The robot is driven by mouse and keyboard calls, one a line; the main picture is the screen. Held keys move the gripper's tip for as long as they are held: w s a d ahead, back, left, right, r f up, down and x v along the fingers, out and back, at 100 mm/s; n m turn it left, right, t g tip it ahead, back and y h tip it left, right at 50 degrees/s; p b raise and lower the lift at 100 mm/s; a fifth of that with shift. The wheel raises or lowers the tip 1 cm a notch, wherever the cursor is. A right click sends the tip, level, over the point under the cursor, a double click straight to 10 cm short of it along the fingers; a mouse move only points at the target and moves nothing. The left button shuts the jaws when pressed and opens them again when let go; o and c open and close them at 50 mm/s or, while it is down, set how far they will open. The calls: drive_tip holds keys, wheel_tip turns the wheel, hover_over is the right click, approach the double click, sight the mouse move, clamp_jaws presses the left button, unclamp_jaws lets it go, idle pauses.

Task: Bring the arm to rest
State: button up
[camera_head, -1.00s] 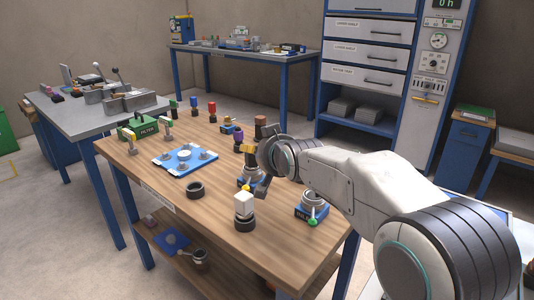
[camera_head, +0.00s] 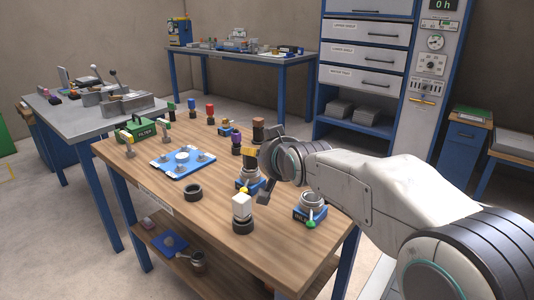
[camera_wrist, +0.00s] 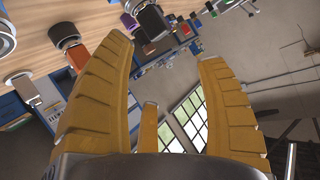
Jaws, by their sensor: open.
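My gripper (camera_head: 257,170) is over the right half of the wooden table in the head view, near a blue-based holder (camera_head: 248,181) and behind a white block on a dark ring (camera_head: 242,213). Past the fingers are a grey wall and a window (camera_wrist: 190,112). My arm reaches in from the right, bent and raised above the table.
The wooden table (camera_head: 155,200) carries a blue tray (camera_head: 168,172), a green filter box (camera_head: 137,127), a black ring (camera_head: 193,191) and a blue-based holder with a green knob (camera_head: 310,208). A grey bench (camera_head: 60,120) stands left. A drawer cabinet (camera_head: 365,72) stands behind.

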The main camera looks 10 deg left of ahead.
drive_tip(key=s+d+r+g+h+p, duration=0.2)
drive_tip(key=s+d+r+p, duration=0.1)
drive_tip(key=s+d+p, duration=0.5)
drive_tip(key=s+d+r+g+h+p, duration=0.1)
drive_tip(key=s+d+r+h+p, duration=0.2)
drive_tip(key=s+d, duration=0.5)
drive_tip(key=s+d+g+p, duration=0.2)
drive_tip(key=s+d+p, duration=0.3)
drive_tip(key=s, duration=0.4)
drive_tip(key=s+d+m+g+h+p, duration=0.1)
drive_tip(key=s+d+g+p, duration=0.2)
drive_tip(key=s, duration=0.7)
drive_tip(key=d+p, duration=0.2)
drive_tip(key=d, duration=0.1)
drive_tip(key=shift+d, duration=0.4)
